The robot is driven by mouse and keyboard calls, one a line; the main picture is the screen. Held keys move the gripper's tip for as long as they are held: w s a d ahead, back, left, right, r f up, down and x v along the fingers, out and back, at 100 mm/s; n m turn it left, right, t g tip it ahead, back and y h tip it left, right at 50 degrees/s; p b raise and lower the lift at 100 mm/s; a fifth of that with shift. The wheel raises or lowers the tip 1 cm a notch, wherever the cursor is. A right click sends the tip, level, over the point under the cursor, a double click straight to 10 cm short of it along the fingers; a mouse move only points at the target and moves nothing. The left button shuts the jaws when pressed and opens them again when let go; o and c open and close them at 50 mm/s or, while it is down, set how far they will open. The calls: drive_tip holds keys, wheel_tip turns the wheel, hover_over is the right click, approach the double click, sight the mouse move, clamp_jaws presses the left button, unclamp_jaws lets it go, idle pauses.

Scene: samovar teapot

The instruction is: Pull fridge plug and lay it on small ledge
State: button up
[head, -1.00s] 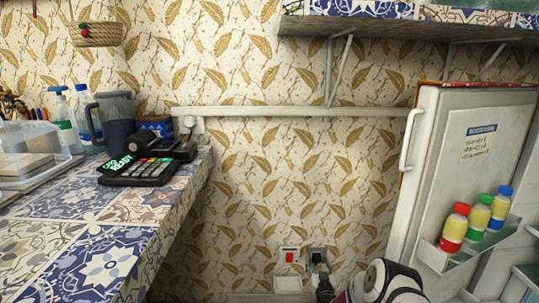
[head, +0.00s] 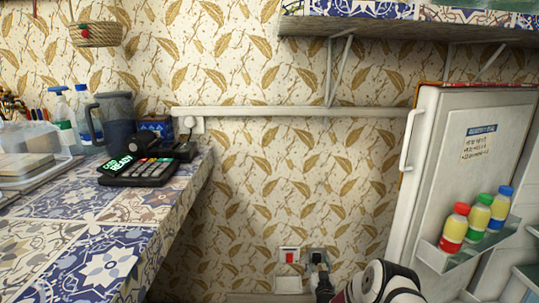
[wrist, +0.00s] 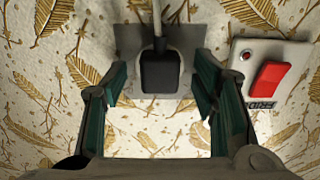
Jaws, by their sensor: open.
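The black fridge plug (head: 317,257) sits in a grey wall socket plate (wrist: 183,38) low on the wall, with its cable running from it. In the wrist view the plug (wrist: 160,73) lies between the two green-lined fingers of my gripper (wrist: 159,82). The fingers are open, with a visible gap on each side of the plug. In the head view my gripper (head: 322,284) is just below the plug, partly hidden by my arm. A pale box-like piece (head: 289,284) below the red switch may be the small ledge; I cannot tell for sure.
A red switch (head: 292,257) on a white plate is left of the socket in the head view; in the wrist view the switch (wrist: 270,84) is right of the plug. The open fridge door (head: 450,190) stands right. A tiled counter (head: 110,230) is left.

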clamp_jaws()
drive_tip(key=shift+s, duration=0.1)
drive_tip(key=shift+s+p, duration=2.15)
drive_tip(key=shift+s, duration=0.7)
